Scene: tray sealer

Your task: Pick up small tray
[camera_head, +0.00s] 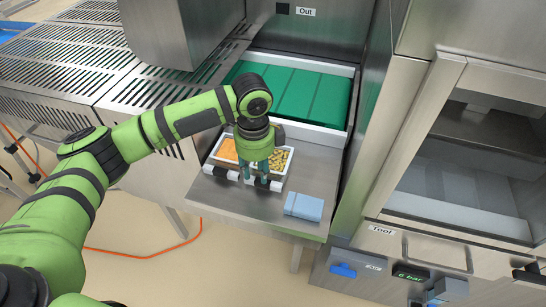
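My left gripper (257,179) points down over the front of two small white-rimmed food sections, which may be one tray or two. The left section (210,158) holds orange pieces. The right section (290,158) holds yellow-green pieces. They stand on the steel shelf in front of the green belt. The fingers are at the front edge, near white and dark pieces there. The gripper body hides the middle and part of the right section. I cannot tell whether the fingers touch or grip the rim. My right gripper is out of view.
A light blue block (304,206) lies on the steel shelf (245,199) to the right. The green belt (310,93) lies behind, under the "Out" label. A slatted steel surface (60,60) is at left. A steel machine wall stands close on the right. An orange hose lies on the floor.

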